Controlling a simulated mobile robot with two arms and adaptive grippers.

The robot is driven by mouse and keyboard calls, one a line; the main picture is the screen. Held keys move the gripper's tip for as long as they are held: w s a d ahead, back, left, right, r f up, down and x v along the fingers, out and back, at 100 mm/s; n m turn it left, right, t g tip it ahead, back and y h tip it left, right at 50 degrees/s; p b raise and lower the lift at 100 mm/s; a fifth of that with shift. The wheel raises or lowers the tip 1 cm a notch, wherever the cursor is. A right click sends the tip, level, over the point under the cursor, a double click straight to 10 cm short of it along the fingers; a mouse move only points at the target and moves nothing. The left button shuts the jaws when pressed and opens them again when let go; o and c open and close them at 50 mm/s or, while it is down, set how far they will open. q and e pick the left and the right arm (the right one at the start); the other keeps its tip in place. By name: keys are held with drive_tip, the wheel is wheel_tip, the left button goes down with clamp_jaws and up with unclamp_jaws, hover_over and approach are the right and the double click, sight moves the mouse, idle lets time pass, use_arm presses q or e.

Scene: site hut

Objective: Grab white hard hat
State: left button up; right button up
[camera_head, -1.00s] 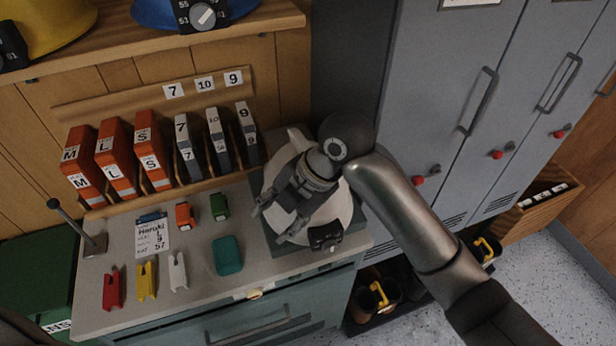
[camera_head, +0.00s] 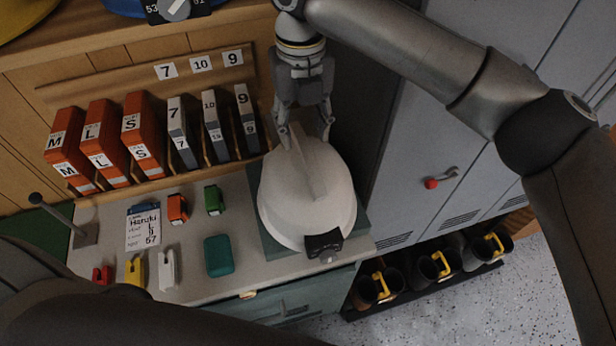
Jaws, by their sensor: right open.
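The white hard hat (camera_head: 306,200) sits on a dark green mat (camera_head: 268,238) at the right end of the counter. It has a raised ridge along its crown and a black clip or dial at its near edge. My right gripper (camera_head: 305,137) is open and points down at the far end of the hat, with its fingertips close to either side of the ridge. I cannot tell whether the fingers touch the hat. My left gripper is not in view; a dark arm link crosses the bottom left.
A rack of orange boxes (camera_head: 106,139) and grey boxes (camera_head: 213,128) stands behind the counter (camera_head: 195,278). Small coloured items, a name card (camera_head: 143,230) and a teal case (camera_head: 218,256) lie left of the hat. Grey lockers (camera_head: 400,160) stand at right, with boots (camera_head: 432,266) below.

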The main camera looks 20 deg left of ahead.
sight(307, 151)
drive_tip(key=shift+f, duration=0.4)
drive_tip(key=f, duration=0.1)
drive_tip(key=f+p, duration=0.1)
drive_tip(key=f, duration=0.1)
drive_tip(key=f+p, duration=0.1)
drive_tip(key=shift+w+d+f, duration=0.1)
drive_tip(key=shift+d+f, duration=0.1)
drive_tip(key=shift+d, duration=0.15)
drive_tip(key=shift+f, duration=0.3)
clamp_jaws()
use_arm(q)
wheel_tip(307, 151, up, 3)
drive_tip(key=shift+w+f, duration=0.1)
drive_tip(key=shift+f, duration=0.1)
